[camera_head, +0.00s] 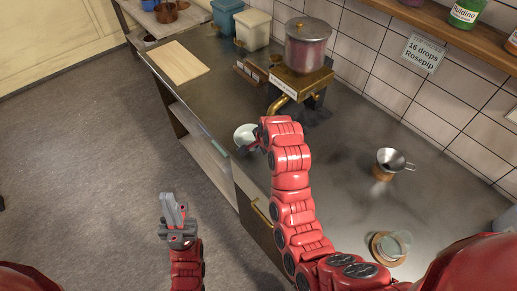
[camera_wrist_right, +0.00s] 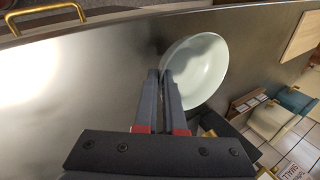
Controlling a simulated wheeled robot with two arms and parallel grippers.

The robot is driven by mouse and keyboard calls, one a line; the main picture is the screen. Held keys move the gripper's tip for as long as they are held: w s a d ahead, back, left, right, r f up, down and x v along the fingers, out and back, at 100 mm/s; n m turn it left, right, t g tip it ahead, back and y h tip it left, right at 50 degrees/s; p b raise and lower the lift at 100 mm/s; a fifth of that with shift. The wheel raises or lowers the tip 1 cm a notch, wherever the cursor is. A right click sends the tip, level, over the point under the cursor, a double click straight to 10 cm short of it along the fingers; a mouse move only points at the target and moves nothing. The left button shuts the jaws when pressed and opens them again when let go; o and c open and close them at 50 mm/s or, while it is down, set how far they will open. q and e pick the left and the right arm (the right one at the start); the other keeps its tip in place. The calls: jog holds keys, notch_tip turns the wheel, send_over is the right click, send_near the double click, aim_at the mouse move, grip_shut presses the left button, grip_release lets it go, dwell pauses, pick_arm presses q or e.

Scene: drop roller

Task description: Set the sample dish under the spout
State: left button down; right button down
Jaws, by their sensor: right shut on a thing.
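The sample dish (camera_head: 245,134) is a shallow pale white-green bowl near the front edge of the counter. It also shows in the right wrist view (camera_wrist_right: 198,70). My right gripper (camera_head: 254,146) is shut on the dish's near rim; in the right wrist view its fingers (camera_wrist_right: 163,84) meet the rim. The dish looks roughly level; I cannot tell whether it touches the counter. The brass spout (camera_head: 281,103) projects from a stand under a lidded pot of red liquid (camera_head: 307,45), behind and right of the dish. My left gripper (camera_head: 174,212) is over the floor, away from the dish, with its fingers close together.
A wooden board (camera_head: 179,63) lies at the left of the counter. A small rack (camera_head: 251,72) and lidded bins (camera_head: 252,29) stand at the back. A metal strainer (camera_head: 390,160) and a glass on a coaster (camera_head: 391,246) stand right of my right arm. A sign (camera_head: 424,51) reads "16 drops Rosepip".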

jog(key=shift+w+d, duration=0.2)
jog(key=shift+w, duration=0.5)
notch_tip(320, 180, down, 3)
jog(key=p, duration=0.3)
jog(key=shift+s+f, duration=0.1)
jog(key=shift+f, duration=0.25)
jog(key=c, duration=1.4)
grip_release()
jog(key=o, duration=0.4)
